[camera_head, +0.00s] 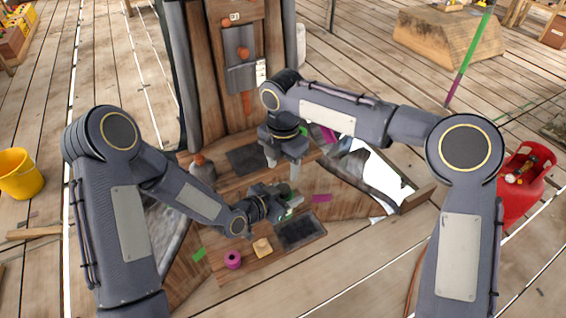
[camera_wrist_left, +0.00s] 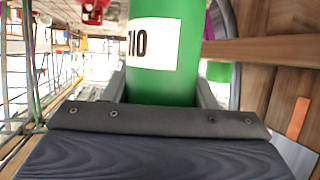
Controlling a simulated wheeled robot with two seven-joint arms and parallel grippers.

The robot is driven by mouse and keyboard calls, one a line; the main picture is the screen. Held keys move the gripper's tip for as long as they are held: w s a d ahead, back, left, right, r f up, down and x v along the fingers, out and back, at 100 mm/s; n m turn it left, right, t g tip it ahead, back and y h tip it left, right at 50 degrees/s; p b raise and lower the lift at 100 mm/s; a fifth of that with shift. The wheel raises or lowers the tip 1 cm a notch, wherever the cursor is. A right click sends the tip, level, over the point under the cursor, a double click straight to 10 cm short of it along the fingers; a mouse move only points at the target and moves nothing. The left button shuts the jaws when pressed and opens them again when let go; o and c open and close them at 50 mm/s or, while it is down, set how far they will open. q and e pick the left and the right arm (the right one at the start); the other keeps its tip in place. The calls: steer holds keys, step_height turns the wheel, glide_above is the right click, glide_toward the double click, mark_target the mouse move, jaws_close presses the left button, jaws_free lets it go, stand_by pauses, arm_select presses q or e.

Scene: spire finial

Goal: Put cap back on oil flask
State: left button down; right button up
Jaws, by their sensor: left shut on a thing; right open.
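My left gripper (camera_head: 284,203) is shut on a green cylinder, likely the oil flask (camera_head: 293,198), over the wooden work surface. In the left wrist view the green flask (camera_wrist_left: 165,75) stands between the fingers, with a white label and black characters. Its top end is outside that view, so I cannot tell whether a cap is on it. My right gripper (camera_head: 283,168) is open, fingers pointing down, just above and behind the left gripper. I see nothing between its fingers. I cannot identify the cap for certain.
A pink spool (camera_head: 232,260), a small tan block (camera_head: 262,247) and a dark mat (camera_head: 300,232) lie at the front of the wooden surface (camera_head: 240,190). A wooden post (camera_head: 222,90) rises behind. A yellow bucket (camera_head: 18,174) and red container (camera_head: 518,190) stand farther out.

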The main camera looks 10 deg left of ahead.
mark_target(283, 188)
step_height(283, 188, down, 8)
steer(key=shift+r, duration=0.2)
stand_by(0.3)
steer(key=c, duration=1)
steer(key=shift+m, duration=1.8)
steer(key=o, duration=1.1)
steer(key=shift+r, duration=0.15)
steer(key=shift+r, duration=2.15)
steer(key=o, duration=0.5)
